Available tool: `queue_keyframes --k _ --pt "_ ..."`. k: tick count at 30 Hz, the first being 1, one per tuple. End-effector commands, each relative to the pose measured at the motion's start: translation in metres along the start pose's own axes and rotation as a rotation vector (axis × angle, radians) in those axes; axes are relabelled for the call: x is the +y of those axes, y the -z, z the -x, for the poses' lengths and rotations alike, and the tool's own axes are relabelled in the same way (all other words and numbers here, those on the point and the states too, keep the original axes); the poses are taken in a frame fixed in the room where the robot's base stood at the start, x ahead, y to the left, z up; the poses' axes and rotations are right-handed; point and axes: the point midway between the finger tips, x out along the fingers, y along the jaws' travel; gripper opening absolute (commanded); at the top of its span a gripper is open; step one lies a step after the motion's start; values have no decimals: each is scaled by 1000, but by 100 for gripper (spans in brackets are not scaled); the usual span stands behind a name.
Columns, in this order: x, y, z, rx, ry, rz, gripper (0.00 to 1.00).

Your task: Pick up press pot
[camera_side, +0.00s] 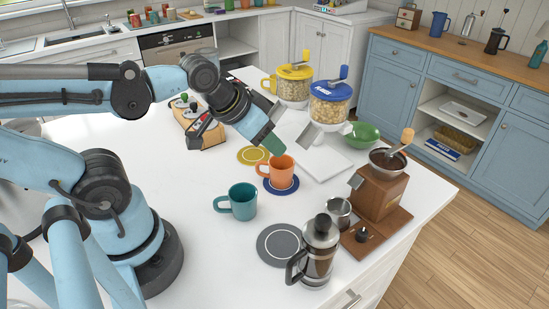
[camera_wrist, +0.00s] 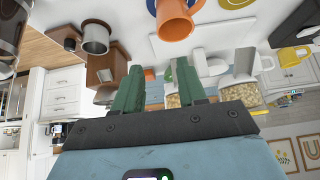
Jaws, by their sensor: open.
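The press pot (camera_side: 318,250) is a glass and dark metal pot with a black handle on its left side. It stands upright near the front edge of the white counter, beside the grey coaster (camera_side: 279,246). In the wrist view only part of a dark, shiny vessel (camera_wrist: 10,24), seemingly the press pot, shows at the top left corner. My gripper (camera_side: 270,144) has green fingers and is up and to the left of the press pot, close above the orange mug (camera_side: 280,172). In the wrist view my gripper (camera_wrist: 158,80) has its two fingers apart with nothing between them.
The orange mug sits on a blue coaster (camera_side: 278,191). A teal mug (camera_side: 238,202) stands left of it. A wooden grinder (camera_side: 378,192) and a small metal cup (camera_side: 338,214) stand right of the press pot. Dispensers (camera_side: 329,102) stand behind. The counter left of the grey coaster is clear.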

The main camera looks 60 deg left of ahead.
Motion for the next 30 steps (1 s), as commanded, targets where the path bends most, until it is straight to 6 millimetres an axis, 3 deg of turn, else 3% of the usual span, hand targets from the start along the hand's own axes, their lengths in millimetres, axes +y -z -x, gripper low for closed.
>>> queue_keyframes --k 9,13,22,26,30 --pt "0 0 0 0 0 0 41" --pt "0 0 0 0 0 0 24" --pt "4 -1 1 -8 -12 -25 24" --pt "33 -10 8 -56 -95 -199 24" --pt "82 -32 28 -129 -269 -540 24"
